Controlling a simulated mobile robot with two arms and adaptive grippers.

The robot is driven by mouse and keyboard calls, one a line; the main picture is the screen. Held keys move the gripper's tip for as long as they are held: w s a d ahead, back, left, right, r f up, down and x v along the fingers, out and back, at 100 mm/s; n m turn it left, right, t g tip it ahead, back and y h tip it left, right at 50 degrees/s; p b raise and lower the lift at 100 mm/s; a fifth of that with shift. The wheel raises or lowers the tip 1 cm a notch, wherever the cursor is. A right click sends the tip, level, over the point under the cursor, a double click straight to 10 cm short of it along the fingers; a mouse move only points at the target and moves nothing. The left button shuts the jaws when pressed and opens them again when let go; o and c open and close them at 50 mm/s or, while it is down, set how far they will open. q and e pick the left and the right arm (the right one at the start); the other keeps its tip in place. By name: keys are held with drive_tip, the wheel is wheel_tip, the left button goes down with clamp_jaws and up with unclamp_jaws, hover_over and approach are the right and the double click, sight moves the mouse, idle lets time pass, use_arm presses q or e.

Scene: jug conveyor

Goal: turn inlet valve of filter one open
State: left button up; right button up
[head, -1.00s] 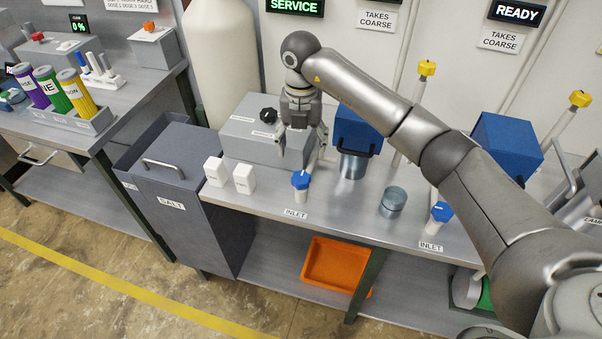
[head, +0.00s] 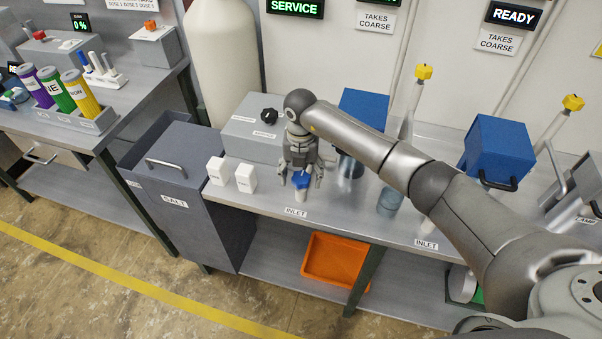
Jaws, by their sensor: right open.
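The left inlet valve has a blue handle (head: 301,180) on a white stem and stands at the bench's front edge behind an INLET label (head: 296,212). My right gripper (head: 301,183) is open and points down at this handle, with its fingers on either side of it. I cannot tell whether the fingers touch the handle. Two blue filter housings stand on the bench, one (head: 362,105) partly behind my right arm and one (head: 499,150) to the right. The second inlet valve is mostly hidden by my right arm, above another INLET label (head: 426,244). My left gripper is not in view.
A grey box with a black knob (head: 269,116) stands behind the gripper. Two white blocks (head: 246,178) stand left of it, beside the SALT bin (head: 175,165). Yellow-topped valves (head: 424,72) rise at the back. An orange bin (head: 335,260) sits on the lower shelf.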

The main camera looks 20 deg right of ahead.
drive_tip(key=c, duration=1)
drive_tip(key=shift+f+n+b, duration=0.1)
drive_tip(key=shift+n+b, duration=1)
drive_tip(key=shift+b, duration=0.15)
drive_tip(key=n+b, duration=0.8)
drive_tip(key=n, duration=0.1)
drive_tip(key=shift+b, duration=0.4)
drive_tip(key=n+b, duration=0.2)
drive_tip(key=n, duration=0.1)
drive_tip(key=shift+b, duration=0.4)
drive_tip(key=shift+r+n+b, duration=0.2)
drive_tip(key=shift+n+b, duration=0.75)
drive_tip(key=shift+n, duration=0.95)
